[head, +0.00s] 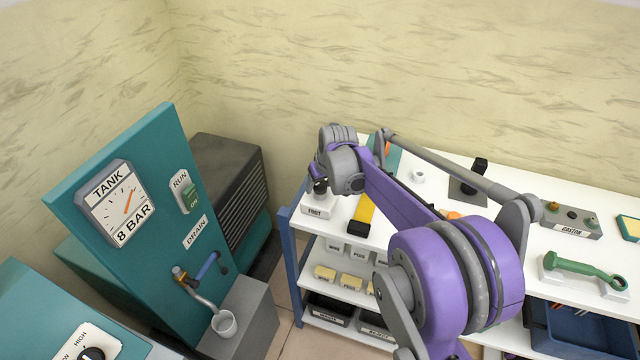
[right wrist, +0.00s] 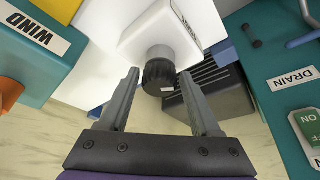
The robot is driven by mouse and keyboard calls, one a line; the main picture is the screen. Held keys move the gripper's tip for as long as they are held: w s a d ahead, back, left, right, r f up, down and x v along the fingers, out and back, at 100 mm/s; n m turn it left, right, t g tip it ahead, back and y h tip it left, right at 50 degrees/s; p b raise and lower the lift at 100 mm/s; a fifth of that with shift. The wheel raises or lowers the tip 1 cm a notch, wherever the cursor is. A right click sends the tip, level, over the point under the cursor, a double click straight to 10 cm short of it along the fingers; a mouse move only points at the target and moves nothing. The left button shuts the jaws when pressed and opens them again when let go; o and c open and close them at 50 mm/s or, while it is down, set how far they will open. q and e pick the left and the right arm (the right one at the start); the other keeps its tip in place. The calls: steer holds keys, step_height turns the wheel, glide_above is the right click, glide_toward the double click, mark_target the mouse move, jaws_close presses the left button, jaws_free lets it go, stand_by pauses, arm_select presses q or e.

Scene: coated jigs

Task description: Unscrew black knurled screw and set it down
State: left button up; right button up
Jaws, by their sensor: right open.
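The black knurled screw (right wrist: 159,80) sits on a pale collar at the face of a white jig block (right wrist: 160,35) in the right wrist view. My right gripper (right wrist: 159,73) is open, with one fingertip on each side of the screw head and a gap showing on both sides. In the head view the right gripper (head: 319,182) is above the labelled white jig block (head: 318,207) at the left end of the white bench. The screw is mostly hidden there by the gripper. My left gripper is not in view.
The bench (head: 405,215) also holds a yellow-and-black object (head: 361,215), a black upright piece on a dark plate (head: 472,180), a grey button box (head: 570,220) and a green handle (head: 585,268). A teal tank panel (head: 150,220) with a drain tap stands at left.

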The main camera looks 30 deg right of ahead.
steer(key=c, duration=0.7)
steer(key=n+y, duration=0.1)
steer(key=n, duration=0.2)
steer(key=n+y, duration=0.1)
steer(key=n, duration=0.1)
steer(key=shift+d+n+g, duration=0.1)
steer(key=shift+n+g, duration=0.2)
steer(key=shift+n, duration=0.1)
steer(key=shift+c, duration=0.2)
steer(key=n+y, duration=0.1)
steer(key=n, duration=0.2)
steer(key=n+g+y, duration=0.1)
steer(key=n, duration=0.2)
steer(key=o, duration=0.7)
steer(key=shift+o, duration=0.2)
